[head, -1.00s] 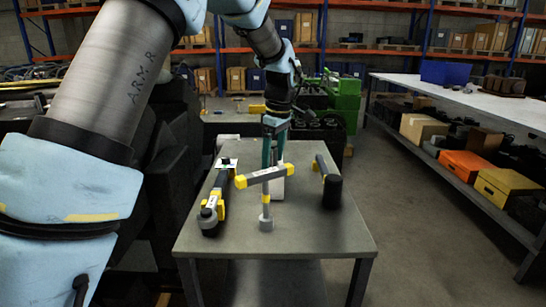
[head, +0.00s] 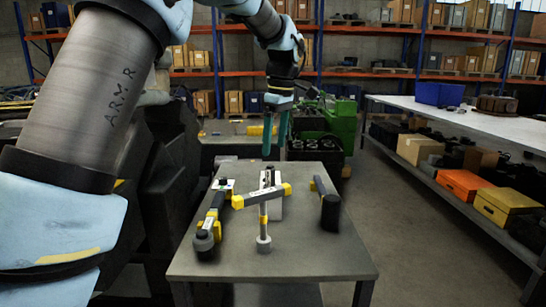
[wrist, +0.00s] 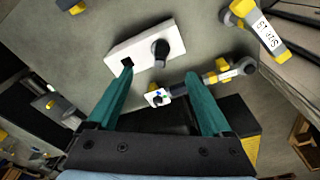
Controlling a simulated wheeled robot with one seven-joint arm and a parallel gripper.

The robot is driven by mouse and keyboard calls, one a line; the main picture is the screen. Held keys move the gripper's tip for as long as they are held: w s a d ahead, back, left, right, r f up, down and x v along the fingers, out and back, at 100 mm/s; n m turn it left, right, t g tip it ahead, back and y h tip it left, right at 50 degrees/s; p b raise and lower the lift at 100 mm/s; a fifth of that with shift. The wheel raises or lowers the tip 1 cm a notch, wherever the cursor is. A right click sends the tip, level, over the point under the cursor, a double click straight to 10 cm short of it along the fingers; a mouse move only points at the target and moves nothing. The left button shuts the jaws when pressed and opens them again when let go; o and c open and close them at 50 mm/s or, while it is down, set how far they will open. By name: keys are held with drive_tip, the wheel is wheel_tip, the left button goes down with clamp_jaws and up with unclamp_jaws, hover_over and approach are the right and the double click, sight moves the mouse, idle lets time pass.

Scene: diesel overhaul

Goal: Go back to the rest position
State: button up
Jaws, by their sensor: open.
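My gripper (head: 276,134) hangs from my arm above the far end of the grey table (head: 310,262) in the head view. Its two green fingers are apart with nothing between them; the wrist view also shows the open gripper (wrist: 155,105). A white block (wrist: 146,46) with a dark square hole and a dark round peg lies below the fingers in the wrist view.
A yellow-and-grey tool (head: 211,220) lies at the table's left, and a black-headed mallet (head: 329,211) at its right. A green machine (head: 340,122) stands behind. A long white bench (head: 480,123) with boxes below runs along the right. The floor between is clear.

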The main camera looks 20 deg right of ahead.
drive_tip(key=shift+r, duration=0.2)
drive_tip(key=w+a+f+m, duration=0.1)
drive_tip(key=a+f+m, duration=0.15)
drive_tip(key=a, duration=0.75)
drive_tip(key=w+a+f+m, duration=0.1)
drive_tip(key=a+f, duration=0.3)
drive_tip(key=a, duration=0.6)
drive_tip(key=s+a+f+m, duration=0.2)
drive_tip(key=s+a+f, duration=0.2)
drive_tip(key=s+a, duration=0.2)
drive_tip(key=s+a+f+m+h+p, duration=0.1)
drive_tip(key=s+a, duration=0.4)
drive_tip(key=a, duration=0.6)
wheel_tip(320, 180, down, 3)
drive_tip(key=shift+s+a+r+m+p, duration=0.2)
drive_tip(key=shift+s+m+p, duration=0.15)
drive_tip(key=shift+m, duration=0.4)
